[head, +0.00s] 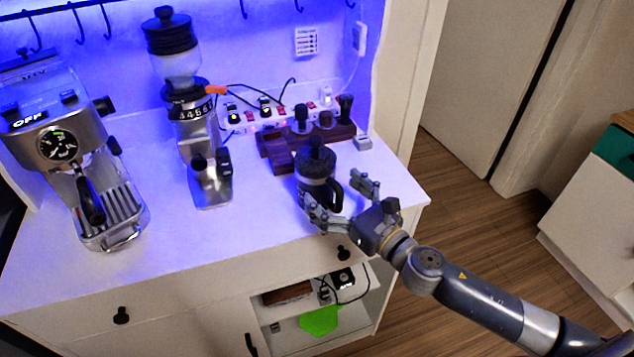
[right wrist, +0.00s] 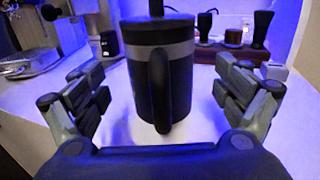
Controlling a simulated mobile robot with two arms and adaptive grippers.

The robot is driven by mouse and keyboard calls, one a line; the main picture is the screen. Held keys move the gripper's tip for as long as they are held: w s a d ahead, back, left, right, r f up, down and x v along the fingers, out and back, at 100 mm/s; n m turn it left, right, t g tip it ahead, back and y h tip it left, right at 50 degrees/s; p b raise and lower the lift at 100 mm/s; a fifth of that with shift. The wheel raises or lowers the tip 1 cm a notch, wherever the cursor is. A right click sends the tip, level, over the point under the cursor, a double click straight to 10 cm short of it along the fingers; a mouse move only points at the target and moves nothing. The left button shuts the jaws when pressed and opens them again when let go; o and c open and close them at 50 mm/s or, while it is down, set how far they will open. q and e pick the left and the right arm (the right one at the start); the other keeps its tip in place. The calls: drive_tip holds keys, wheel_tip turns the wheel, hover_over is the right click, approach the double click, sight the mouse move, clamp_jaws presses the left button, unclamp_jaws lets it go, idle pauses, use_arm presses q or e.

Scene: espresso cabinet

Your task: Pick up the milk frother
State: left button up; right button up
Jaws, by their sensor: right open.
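The milk frother (head: 318,178) is a dark cylindrical jug with a black lid, a top knob and a black side handle. It stands upright on the white counter near its front right. In the right wrist view the frother (right wrist: 184,70) is centred, with its handle facing the camera. My right gripper (head: 345,205) is open at the frother's front right side. In the right wrist view its fingers (right wrist: 165,95) stand to the left and right of the frother, with gaps showing on both sides. My left gripper is not in view.
An espresso machine (head: 70,150) and a coffee grinder (head: 190,120) stand to the left. A wooden tamper stand (head: 280,150) and a power strip (head: 265,122) are behind the frother. The counter's front edge is close below the gripper. Bare counter (head: 255,215) lies left of the frother.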

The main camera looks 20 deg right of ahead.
sight(326, 186)
drive_tip(key=p+x, duration=0.1)
drive_tip(key=x, duration=0.4)
drive_tip(key=shift+w+p, duration=0.15)
drive_tip(key=shift+p, duration=0.25)
drive_tip(key=shift+w+a+f, duration=0.15)
drive_tip(key=shift+w+f, duration=0.05)
drive_tip(key=c, duration=1.5)
drive_tip(key=shift+o, duration=0.2)
drive_tip(key=shift+r, duration=0.15)
